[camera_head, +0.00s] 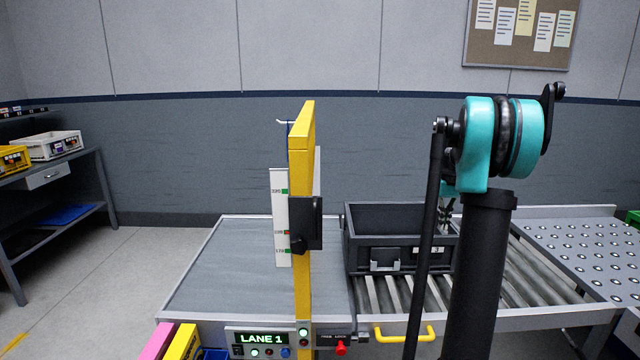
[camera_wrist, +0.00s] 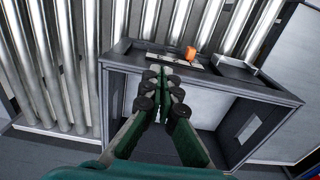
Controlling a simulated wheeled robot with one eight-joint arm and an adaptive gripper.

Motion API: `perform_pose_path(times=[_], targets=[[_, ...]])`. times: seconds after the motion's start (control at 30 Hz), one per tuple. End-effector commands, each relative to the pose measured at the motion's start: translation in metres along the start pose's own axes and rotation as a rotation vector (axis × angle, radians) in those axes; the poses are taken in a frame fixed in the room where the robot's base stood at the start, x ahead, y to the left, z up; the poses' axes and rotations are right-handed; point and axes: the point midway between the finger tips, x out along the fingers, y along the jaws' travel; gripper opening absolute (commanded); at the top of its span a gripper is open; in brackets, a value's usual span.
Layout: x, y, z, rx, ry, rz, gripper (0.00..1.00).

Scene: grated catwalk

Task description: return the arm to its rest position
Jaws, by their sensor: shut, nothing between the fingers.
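My arm, with teal joint housings and black links, rises on the right of the head view. My gripper (camera_wrist: 163,88) is shut and empty in the wrist view, its dark green fingers together and pointing toward the dark grey bin (camera_wrist: 115,58). In the head view that bin (camera_head: 365,240) stands on the rollers, with a label on its front. Only a small part of the gripper (camera_head: 446,203) shows there, near the bin's right side and mostly hidden by my arm. I cannot tell its exact height above the bin.
A yellow post (camera_head: 303,150) with a white scale stands left of the bin. A roller conveyor (camera_head: 545,275) lies under and right of the bin, leading to a ball-transfer table (camera_head: 590,250). The grey belt (camera_head: 235,270) left of the post is clear. A workbench (camera_head: 50,175) stands far left.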

Motion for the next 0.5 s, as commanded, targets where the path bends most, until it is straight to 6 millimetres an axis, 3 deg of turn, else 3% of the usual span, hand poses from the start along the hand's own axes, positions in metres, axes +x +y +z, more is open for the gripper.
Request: perform_pose_path(times=[0.27,0.5], targets=[[0.006,-0.035,0.026,-0.002,0.037,0.010,0.00],[0.020,-0.083,0.072,-0.004,0.093,0.020,0.00]])
